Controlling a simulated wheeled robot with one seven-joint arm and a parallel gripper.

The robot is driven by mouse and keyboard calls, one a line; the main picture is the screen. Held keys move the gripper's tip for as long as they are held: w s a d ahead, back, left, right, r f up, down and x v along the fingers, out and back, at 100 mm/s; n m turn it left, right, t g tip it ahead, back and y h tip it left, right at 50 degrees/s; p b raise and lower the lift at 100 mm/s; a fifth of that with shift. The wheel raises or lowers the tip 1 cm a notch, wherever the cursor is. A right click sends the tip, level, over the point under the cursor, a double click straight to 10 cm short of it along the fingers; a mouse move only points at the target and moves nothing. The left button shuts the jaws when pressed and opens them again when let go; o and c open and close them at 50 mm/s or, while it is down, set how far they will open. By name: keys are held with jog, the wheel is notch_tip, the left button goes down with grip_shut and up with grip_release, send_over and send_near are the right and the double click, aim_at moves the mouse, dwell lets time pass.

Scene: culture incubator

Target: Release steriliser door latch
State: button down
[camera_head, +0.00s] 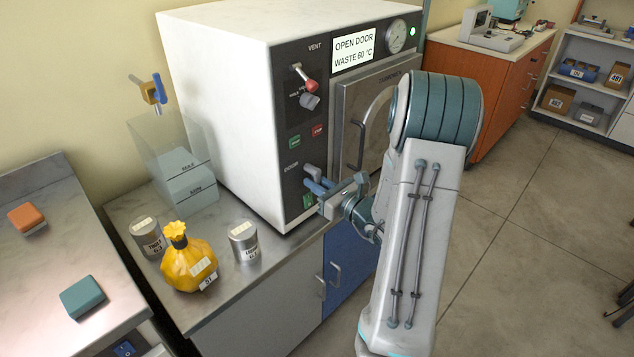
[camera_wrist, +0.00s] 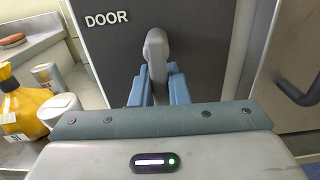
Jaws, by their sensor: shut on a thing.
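The steriliser (camera_head: 225,100) is a white box with a dark front panel on the counter. Its door (camera_head: 352,115) appears closed, with a dark bar handle (camera_head: 361,146). The grey door latch (camera_head: 309,170) is a lever low on the panel, beside the word DOOR. In the wrist view the latch (camera_wrist: 156,48) stands roughly upright just below and right of that word. My gripper (camera_head: 318,187) is at the latch, with its blue fingers (camera_wrist: 158,88) on either side of the lever, shut on it. The fingers and my wrist hide the latch's lower part.
A yellow tied waste bag (camera_head: 188,262) and two metal tins (camera_head: 244,243), (camera_head: 147,237) stand on the counter left of my gripper. A clear water container (camera_head: 188,180) is behind them. A red-knobbed vent lever (camera_head: 304,78) sits above. Open floor lies to the right.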

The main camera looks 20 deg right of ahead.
jog(key=c, duration=1.4)
grip_release()
jog(key=v, duration=1.4)
jog(key=shift+b, duration=0.35)
jog(key=s+a+r+n+g+y+p, duration=0.2)
jog(key=s+a+r+n+g+y, duration=0.1)
jog(key=a+n+g, duration=0.6)
jog(key=s+a+r+n+g+y+p, duration=0.2)
jog(key=s+a+r+n+g, duration=0.15)
jog(key=a+n, duration=0.55)
jog(key=s+a+r+n+g+h+p, duration=0.2)
jog(key=s+a+n+g+h, duration=0.2)
jog(key=s+n+g+h, duration=0.15)
notch_tip(320, 180, up, 6)
jog(key=d+n+t+h+p, duration=0.2)
jog(key=n+h, duration=0.3)
jog(key=n, duration=0.3)
jog(key=shift+w+d+r+t+h+p, duration=0.25)
jog(key=shift+d+t+h+p, duration=0.15)
jog(key=shift+t, duration=0.5)
